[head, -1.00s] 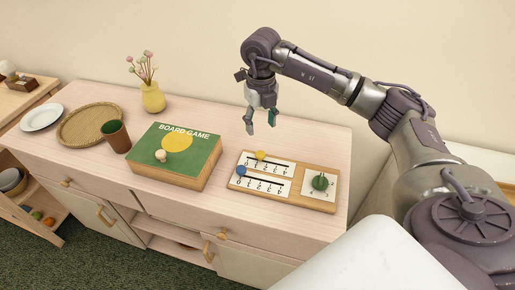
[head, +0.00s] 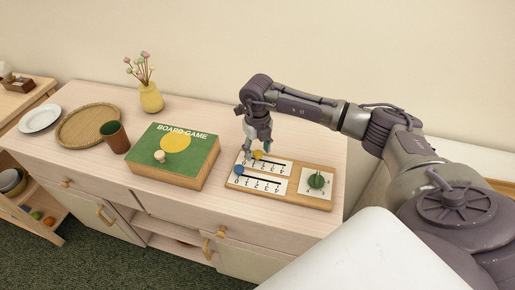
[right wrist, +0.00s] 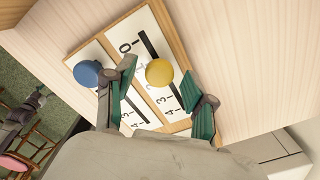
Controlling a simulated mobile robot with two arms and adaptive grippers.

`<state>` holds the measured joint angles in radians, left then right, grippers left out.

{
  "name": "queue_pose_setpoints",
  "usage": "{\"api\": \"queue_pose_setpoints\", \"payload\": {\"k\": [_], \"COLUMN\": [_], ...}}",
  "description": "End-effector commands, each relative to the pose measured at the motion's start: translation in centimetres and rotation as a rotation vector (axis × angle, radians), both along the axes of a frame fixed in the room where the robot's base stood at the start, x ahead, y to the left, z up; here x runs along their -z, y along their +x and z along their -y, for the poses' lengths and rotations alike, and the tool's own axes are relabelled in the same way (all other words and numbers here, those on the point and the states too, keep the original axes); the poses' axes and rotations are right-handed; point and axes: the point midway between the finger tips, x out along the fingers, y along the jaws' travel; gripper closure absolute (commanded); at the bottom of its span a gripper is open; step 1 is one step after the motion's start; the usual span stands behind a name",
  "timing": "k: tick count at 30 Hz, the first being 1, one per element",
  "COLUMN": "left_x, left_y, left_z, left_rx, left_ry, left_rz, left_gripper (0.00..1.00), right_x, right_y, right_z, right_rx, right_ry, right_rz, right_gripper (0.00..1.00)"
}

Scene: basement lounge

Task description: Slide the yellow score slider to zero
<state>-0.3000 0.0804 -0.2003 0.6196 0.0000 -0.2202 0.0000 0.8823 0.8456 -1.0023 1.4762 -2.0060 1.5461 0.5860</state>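The yellow score slider (head: 257,155) is a round knob on the upper slotted scale of a wooden score board (head: 285,202). It stands a short way along its slot from the 0 end, and it also shows in the right wrist view (right wrist: 159,72). My right gripper (head: 257,149) is low over the board, open, its green-padded fingers on either side of the yellow knob with gaps visible in the right wrist view (right wrist: 158,76). Some scale marks are hidden by the knob and fingers. My left gripper is not in view.
A blue knob (head: 239,170) sits at the 0 end of the lower scale, close to one finger. A green dial (head: 316,180) is at the board's right. A board game box (head: 187,170) stands left of the board. The cabinet top (head: 215,115) is clear behind.

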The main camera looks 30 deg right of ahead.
Motion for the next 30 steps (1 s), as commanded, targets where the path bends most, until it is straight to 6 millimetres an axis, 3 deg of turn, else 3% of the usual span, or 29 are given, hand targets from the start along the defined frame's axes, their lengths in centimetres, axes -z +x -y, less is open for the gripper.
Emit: {"api": "queue_pose_setpoints", "payload": {"k": [1, 9, 16, 24, 30], "left_x": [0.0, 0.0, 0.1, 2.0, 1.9], "left_y": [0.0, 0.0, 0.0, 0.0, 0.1], "left_z": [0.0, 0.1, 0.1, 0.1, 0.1], "left_rx": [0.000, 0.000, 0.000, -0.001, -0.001], "left_ry": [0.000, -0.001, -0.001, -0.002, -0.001], "left_rz": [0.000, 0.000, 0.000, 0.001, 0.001], "left_gripper": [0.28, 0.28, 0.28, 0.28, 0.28], "right_x": [0.0, 0.0, 0.0, 0.2, -0.1], "right_y": [0.0, 0.0, 0.1, 3.0, 3.3], "right_z": [0.0, 0.0, -0.1, -2.5, -2.9], "right_rx": [0.000, 0.000, 0.000, 0.000, -0.001], "right_ry": [0.000, 0.000, 0.001, 0.003, 0.004], "right_rz": [0.000, 0.000, 0.001, 0.003, 0.005], "right_gripper": [0.58, 1.00, 1.00, 1.00, 1.00]}}
